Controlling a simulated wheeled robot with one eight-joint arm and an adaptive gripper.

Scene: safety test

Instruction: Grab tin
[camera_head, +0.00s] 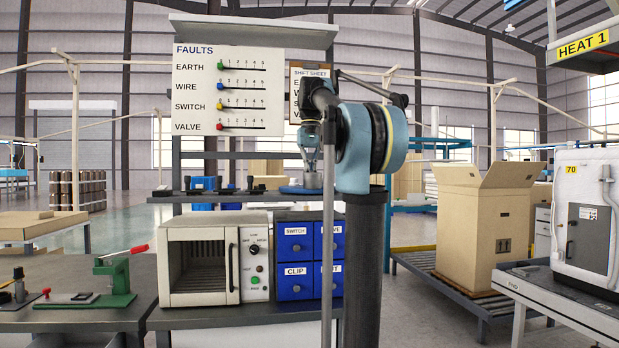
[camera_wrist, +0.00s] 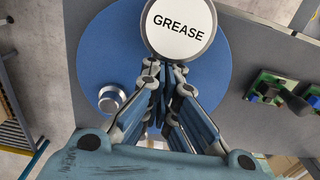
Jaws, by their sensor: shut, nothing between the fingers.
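A round tin (camera_wrist: 181,25) with a white lid marked GREASE stands on a blue disc (camera_wrist: 95,60) in the wrist view, cut off by the top edge. My gripper (camera_wrist: 165,68) is shut and empty, its fingertips at the tin's near edge in the picture; I cannot tell whether they touch it. In the head view my gripper (camera_head: 309,165) points down above the blue disc (camera_head: 290,190) on the shelf. The tin is too small and overlapped to make out clearly there.
A small silver knob (camera_wrist: 112,98) is on the disc, left of my gripper. Green circuit boards (camera_wrist: 265,90) lie to the right. Below the shelf are a white oven (camera_head: 205,265) and blue drawers (camera_head: 295,245). A faults board (camera_head: 228,90) rises behind.

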